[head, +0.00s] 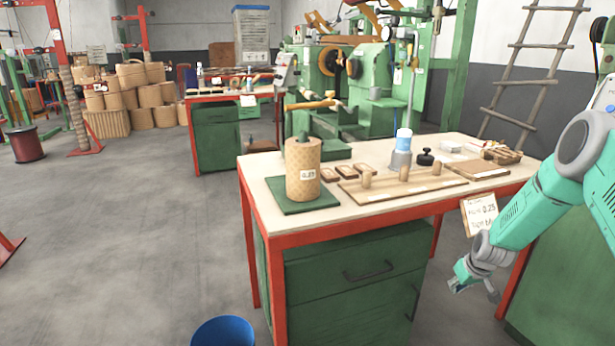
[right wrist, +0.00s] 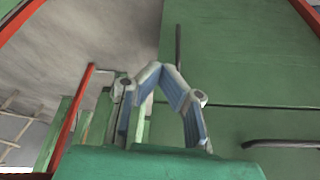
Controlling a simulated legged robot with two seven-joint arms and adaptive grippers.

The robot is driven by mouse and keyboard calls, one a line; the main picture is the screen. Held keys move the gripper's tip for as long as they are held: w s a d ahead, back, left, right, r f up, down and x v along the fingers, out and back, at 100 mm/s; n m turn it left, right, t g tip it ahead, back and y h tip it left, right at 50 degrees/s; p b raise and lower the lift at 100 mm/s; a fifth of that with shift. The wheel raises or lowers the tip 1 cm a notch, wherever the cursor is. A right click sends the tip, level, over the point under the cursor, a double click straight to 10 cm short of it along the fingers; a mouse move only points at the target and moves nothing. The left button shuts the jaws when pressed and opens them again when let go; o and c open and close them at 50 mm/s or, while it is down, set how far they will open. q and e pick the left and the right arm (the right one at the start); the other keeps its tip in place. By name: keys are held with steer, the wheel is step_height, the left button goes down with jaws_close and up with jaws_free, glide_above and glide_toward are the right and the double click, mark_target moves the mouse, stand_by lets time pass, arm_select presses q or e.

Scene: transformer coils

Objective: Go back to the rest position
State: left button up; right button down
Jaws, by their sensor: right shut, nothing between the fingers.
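My right arm, teal and grey, comes in from the right edge of the head view. Its gripper (head: 472,284) hangs low at the right front of the workbench (head: 262,213), below the tabletop and apart from it. In the right wrist view the gripper (right wrist: 162,72) has its fingers meeting at the tips, with nothing between them. My left gripper is not in the head view.
A paper-wrapped coil (head: 303,180) stands upright on a green plate (head: 284,207) on the workbench. A tag (head: 480,214) hangs by the bench's right side, close above my gripper. A blue bin (head: 223,332) stands on the floor. Open floor lies left.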

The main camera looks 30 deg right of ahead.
steer(key=s+a+n+g+y+p, duration=0.1)
steer(key=s+a+p, duration=0.15)
steer(key=a, duration=1.05)
steer(key=s+a+n+p, duration=0.1)
steer(key=s+a, duration=0.2)
steer(key=a, duration=1)
steer(key=s+a+r+n+g+p, duration=0.1)
steer(key=s+a, duration=0.6)
steer(key=s, duration=0.3)
steer(key=s+a+r+n+g+p, duration=0.1)
steer(key=s+a+r+p, duration=0.1)
steer(key=s+a, duration=0.5)
steer(key=s, duration=0.3)
steer(key=shift+r+n+g+y, duration=0.2)
steer(key=shift+n+g+y, duration=0.1)
steer(key=shift+w, duration=0.2)
steer(key=shift+p, duration=0.3)
